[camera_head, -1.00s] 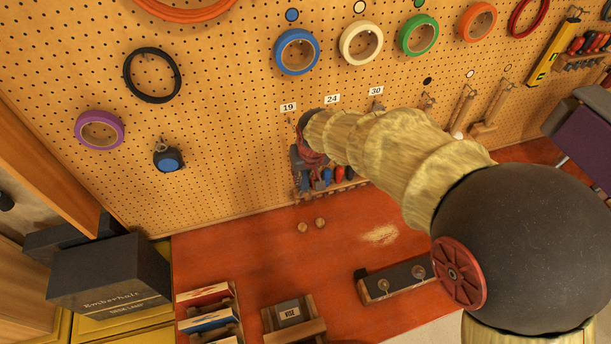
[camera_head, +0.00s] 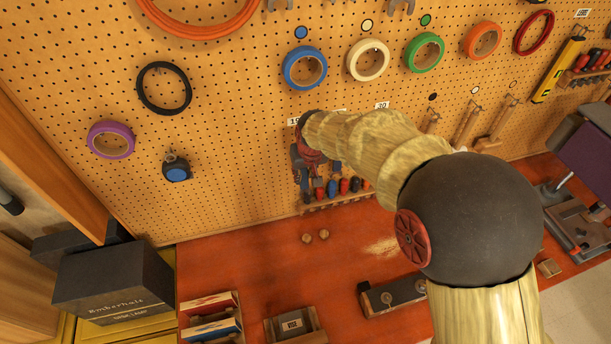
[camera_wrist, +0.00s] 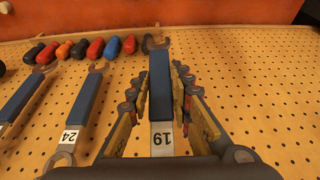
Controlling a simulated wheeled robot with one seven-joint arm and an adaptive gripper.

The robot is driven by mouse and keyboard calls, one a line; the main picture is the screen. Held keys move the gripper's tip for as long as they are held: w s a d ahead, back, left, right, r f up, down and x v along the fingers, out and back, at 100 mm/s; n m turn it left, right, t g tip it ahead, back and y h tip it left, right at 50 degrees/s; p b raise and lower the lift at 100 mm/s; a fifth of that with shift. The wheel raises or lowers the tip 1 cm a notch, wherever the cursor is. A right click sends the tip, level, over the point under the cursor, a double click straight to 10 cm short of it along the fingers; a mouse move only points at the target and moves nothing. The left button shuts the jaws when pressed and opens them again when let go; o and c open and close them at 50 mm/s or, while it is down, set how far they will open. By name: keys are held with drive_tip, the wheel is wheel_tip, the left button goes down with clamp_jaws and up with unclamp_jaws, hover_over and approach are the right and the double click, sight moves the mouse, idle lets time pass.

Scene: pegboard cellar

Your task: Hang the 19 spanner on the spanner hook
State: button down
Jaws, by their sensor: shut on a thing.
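The 19 spanner (camera_wrist: 160,85) has a blue handle and a grey open jaw pointing away from the wrist, towards the red bench. A white 19 label shows at the handle's near end. My gripper (camera_wrist: 160,76) is shut on the handle, one finger on each side, with the spanner close along the pegboard. In the head view my gripper (camera_head: 308,160) is at the board just below the 19 sign (camera_head: 293,121). My wrist and arm cover the spanner hook there, so I cannot tell whether the spanner touches it.
Left of my gripper in the wrist view hang a blue 24 spanner (camera_wrist: 84,106) and another blue spanner (camera_wrist: 22,96). A row of screwdrivers (camera_head: 345,187) sits in a rack low on the board. Tape rolls hang above.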

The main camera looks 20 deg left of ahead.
drive_tip(key=shift+w+a, duration=0.5)
drive_tip(key=shift+w, duration=0.05)
drive_tip(key=shift+w+a+f, duration=0.4)
drive_tip(key=shift+w+f, duration=0.05)
drive_tip(key=shift+w, duration=0.05)
drive_tip(key=shift+b, duration=0.3)
drive_tip(key=c, duration=1.6)
unclamp_jaws()
drive_tip(key=shift+o, duration=0.3)
